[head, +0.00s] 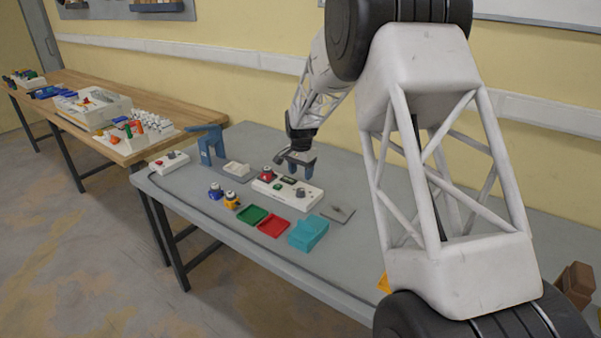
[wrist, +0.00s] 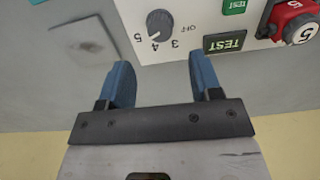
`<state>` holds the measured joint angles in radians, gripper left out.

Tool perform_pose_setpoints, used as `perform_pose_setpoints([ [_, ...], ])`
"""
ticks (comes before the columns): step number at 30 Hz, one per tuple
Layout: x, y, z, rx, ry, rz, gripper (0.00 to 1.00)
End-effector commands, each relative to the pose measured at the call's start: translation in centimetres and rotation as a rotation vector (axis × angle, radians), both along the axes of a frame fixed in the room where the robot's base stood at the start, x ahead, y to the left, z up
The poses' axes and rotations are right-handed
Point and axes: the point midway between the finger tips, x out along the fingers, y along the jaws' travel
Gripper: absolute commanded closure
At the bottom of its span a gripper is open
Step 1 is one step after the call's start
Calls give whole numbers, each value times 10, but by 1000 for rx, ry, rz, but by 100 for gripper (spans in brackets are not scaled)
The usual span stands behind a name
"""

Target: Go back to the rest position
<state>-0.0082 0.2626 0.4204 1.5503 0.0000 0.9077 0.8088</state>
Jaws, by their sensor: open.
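My gripper (wrist: 165,85) shows in the wrist view with two blue fingers apart and nothing between them. In the head view my gripper (head: 299,163) is over the grey table, just above the far side of the white socket box (head: 287,192). In the wrist view the white socket box (wrist: 195,30) lies beyond the fingertips, with a grey dial (wrist: 160,24), a black TEST display (wrist: 224,42) and a green TEST button (wrist: 234,6). A red plug (wrist: 292,20) marked 5 sits at the box's right end in that view.
The grey table (head: 330,250) also holds a blue and a yellow plug (head: 224,197), a green tray (head: 251,216), a red tray (head: 273,225), a teal block (head: 308,233), a grey plate (head: 338,213) and a blue stand (head: 212,143). A wooden table (head: 190,113) stands at left.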

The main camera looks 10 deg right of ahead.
Motion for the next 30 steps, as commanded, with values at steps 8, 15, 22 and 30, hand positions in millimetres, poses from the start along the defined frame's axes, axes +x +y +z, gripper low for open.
perform_pose_setpoints([
  [8,-9,0,10,0,-4,13,42],
  [15,-42,-2,47,-2,-23,68,42],
  [22,-93,-4,91,-5,-45,143,42],
  [30,-158,-5,133,-10,-71,235,42],
])
